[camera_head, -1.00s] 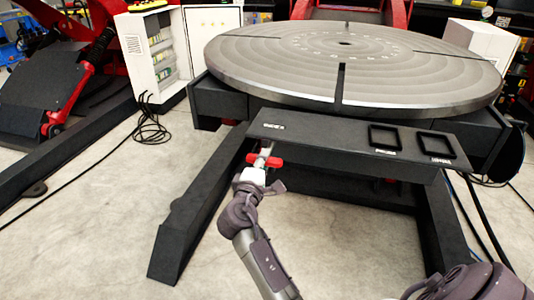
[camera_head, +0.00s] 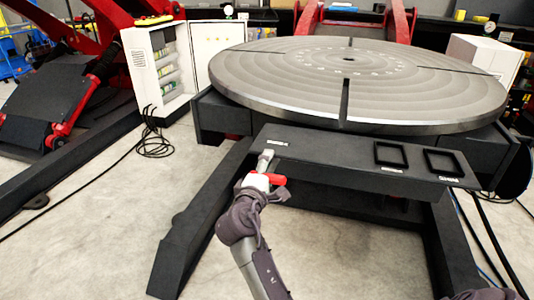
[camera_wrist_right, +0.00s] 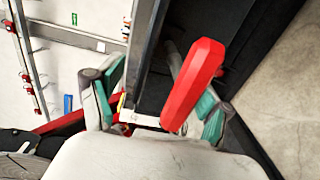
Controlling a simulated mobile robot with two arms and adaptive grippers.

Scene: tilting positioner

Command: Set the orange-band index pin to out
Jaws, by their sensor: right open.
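The pin's red handle (camera_head: 268,179) shows under the left end of the dark panel at the front of the positioner. I cannot make out an orange band on it. In the right wrist view the red handle (camera_wrist_right: 194,86) stands large and slanted, close to the right finger. My right gripper (camera_head: 264,164) is at the handle, with its fingers apart on either side; its teal-padded fingers also show in the wrist view (camera_wrist_right: 155,97). Whether a finger touches the handle, I cannot tell. The pin's shaft is mostly hidden. My left gripper is not in view.
The dark panel (camera_head: 340,160) has a small label above the handle and two black rectangular frames at right. The round table (camera_head: 420,85) overhangs behind it. Dark legs (camera_head: 195,225) stand either side. A white cabinet (camera_head: 155,65) and cables are at left. Bare floor lies in front.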

